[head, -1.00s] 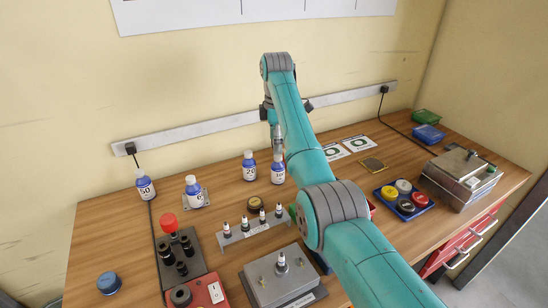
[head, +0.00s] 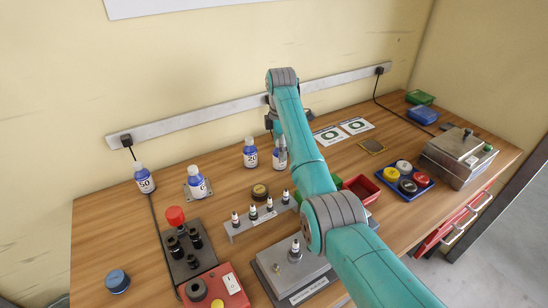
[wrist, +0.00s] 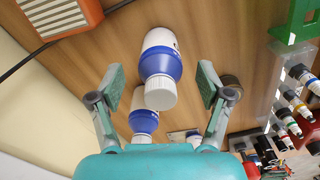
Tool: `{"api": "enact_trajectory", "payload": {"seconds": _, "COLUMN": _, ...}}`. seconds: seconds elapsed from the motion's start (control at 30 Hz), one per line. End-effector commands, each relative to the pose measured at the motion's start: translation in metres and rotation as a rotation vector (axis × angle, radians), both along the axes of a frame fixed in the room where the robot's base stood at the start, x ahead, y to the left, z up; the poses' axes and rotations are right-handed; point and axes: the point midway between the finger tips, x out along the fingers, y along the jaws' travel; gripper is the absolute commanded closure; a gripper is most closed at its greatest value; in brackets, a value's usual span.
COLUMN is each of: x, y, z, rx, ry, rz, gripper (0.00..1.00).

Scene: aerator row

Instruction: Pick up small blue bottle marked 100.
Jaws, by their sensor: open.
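A red tray (head: 362,189) and a blue tray with coloured caps (head: 404,190) lie to the right. The wrist view shows an orange box (wrist: 62,14) at upper left.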

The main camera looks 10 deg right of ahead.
Motion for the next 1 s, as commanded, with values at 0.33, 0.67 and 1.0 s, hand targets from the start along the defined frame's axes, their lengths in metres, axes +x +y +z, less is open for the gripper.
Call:
{"api": "enact_trajectory", "payload": {"seconds": 0.33, "x": -0.002, "y": -0.010, "z": -0.018, "rx": 0.000, "ry": 0.000, "rz": 0.002, "gripper": 0.22}}
{"api": "enact_trajectory", "payload": {"seconds": 0.67, "x": -0.002, "y": -0.009, "z": -0.018, "rx": 0.000, "ry": 0.000, "rz": 0.002, "gripper": 0.89}}
{"api": "enact_trajectory", "payload": {"seconds": 1.0, "x": 0.000, "y": -0.005, "z": -0.009, "rx": 0.000, "ry": -0.002, "rz": 0.002, "gripper": 0.89}}
